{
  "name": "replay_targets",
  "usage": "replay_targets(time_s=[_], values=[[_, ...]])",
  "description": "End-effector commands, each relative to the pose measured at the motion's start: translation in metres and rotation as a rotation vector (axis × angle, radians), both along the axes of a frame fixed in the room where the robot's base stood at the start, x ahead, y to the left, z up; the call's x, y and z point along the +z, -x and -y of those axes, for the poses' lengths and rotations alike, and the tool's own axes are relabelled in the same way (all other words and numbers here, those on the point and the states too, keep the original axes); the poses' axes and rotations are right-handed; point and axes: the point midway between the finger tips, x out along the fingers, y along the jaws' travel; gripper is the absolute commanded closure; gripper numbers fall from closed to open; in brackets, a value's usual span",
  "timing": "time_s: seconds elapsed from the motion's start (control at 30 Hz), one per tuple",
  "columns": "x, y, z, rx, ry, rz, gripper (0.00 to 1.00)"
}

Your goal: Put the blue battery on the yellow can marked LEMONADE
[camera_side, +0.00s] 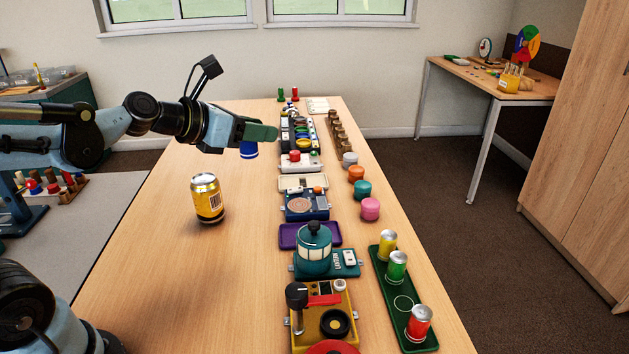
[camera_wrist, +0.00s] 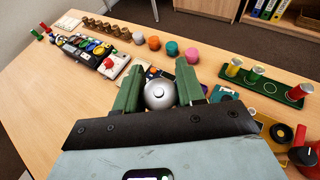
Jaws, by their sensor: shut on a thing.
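My gripper (camera_side: 262,133) is shut on the blue battery (camera_side: 249,150), which hangs below the green fingers, above the table. In the wrist view my gripper (camera_wrist: 161,80) has its green fingers on both sides of the battery's round silver end (camera_wrist: 160,95). A large yellow can (camera_side: 207,199) stands upright on the table, left of and lower than the battery, apart from it. It shows a barcode; I cannot read LEMONADE on it. A smaller yellow can (camera_side: 387,246) stands on the green tray (camera_side: 383,287), also in the wrist view (camera_wrist: 233,68); its marking is unreadable.
The tray also bears a green can (camera_side: 397,267) and a red can (camera_side: 419,322). A row of devices, including a teal drum (camera_side: 313,251), runs down the table's middle. Coloured round pots (camera_side: 370,209) stand right of it. The table (camera_side: 165,265) is bare around the large can.

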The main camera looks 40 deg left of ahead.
Motion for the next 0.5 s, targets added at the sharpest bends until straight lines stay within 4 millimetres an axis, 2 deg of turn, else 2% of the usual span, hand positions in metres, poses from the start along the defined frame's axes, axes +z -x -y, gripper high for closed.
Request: replay_targets(time_s=[0.03, 0.1, 0.3, 0.5], values=[[0.003, 0.007, -0.016, 0.048, 0.0, 0.002, 0.96], [0.005, 0.013, -0.03, 0.092, 0.0, 0.004, 0.96], [0.006, 0.021, -0.052, 0.153, 0.001, 0.005, 0.96], [-0.01, 0.019, -0.082, 0.16, 0.003, 0.006, 0.96]])
